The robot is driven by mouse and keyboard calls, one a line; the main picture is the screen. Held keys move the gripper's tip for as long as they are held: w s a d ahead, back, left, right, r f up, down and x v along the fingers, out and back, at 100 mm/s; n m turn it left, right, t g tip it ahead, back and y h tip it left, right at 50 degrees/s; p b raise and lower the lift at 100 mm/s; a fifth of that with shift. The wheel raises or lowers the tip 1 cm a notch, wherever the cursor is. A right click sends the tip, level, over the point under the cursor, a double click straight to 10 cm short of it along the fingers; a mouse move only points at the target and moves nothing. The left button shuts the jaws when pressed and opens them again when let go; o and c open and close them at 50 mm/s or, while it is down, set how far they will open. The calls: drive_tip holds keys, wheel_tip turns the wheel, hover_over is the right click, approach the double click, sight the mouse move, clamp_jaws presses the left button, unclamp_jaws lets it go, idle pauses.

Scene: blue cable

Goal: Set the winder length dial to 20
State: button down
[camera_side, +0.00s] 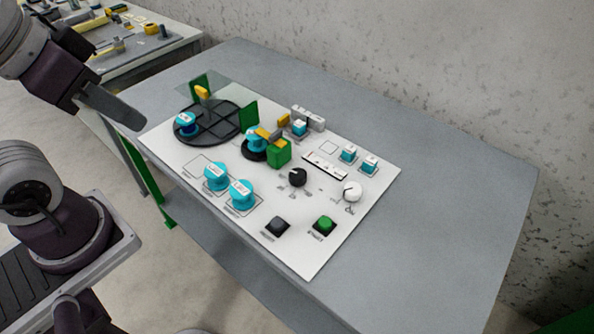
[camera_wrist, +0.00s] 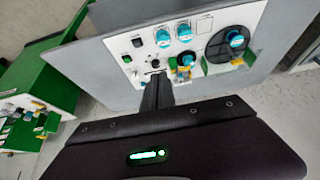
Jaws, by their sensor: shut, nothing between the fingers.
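Two dials sit on the white panel (camera_side: 300,245): a black knob (camera_side: 298,177) near its middle and a white knob (camera_side: 352,190) toward the right. Small marks surround each knob, but I cannot read them or tell which one is the winder length dial. My gripper (camera_side: 138,121) is shut and empty, in the air off the panel's left side, apart from both knobs. Its fingers also show in the wrist view (camera_wrist: 158,83).
Blue-capped spools (camera_side: 216,177), a black turntable (camera_side: 207,123) and green-and-yellow blocks (camera_side: 278,153) stand on the panel. A black button (camera_side: 278,225) and a green button (camera_side: 324,224) are at its front. The grey table (camera_side: 440,210) is clear to the right.

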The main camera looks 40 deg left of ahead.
drive_tip(key=c, duration=2.2)
unclamp_jaws()
drive_tip(key=c, duration=1.8)
unclamp_jaws()
drive_tip(key=shift+w, duration=0.2)
drive_tip(key=o, duration=1)
drive_tip(key=w+m, duration=0.1)
drive_tip(key=w, duration=0.3)
drive_tip(key=w+m+g, duration=0.1)
drive_tip(key=w+m, duration=0.1)
drive_tip(key=w, duration=0.1)
drive_tip(key=w+f+m+g, duration=0.1)
drive_tip(key=w, duration=0.3)
drive_tip(key=shift+w+d+y, duration=0.1)
drive_tip(key=shift+w+y, duration=0.2)
drive_tip(key=shift+c, duration=0.2)
drive_tip(key=m+g, duration=0.4)
drive_tip(key=m, duration=0.5)
hover_over(298, 173)
wheel_tip(298, 173, down, 25)
drive_tip(key=shift+f, duration=0.1)
wheel_tip(298, 173, down, 6)
drive_tip(key=shift+r, duration=0.15)
drive_tip(key=shift+f, duration=0.55)
clamp_jaws()
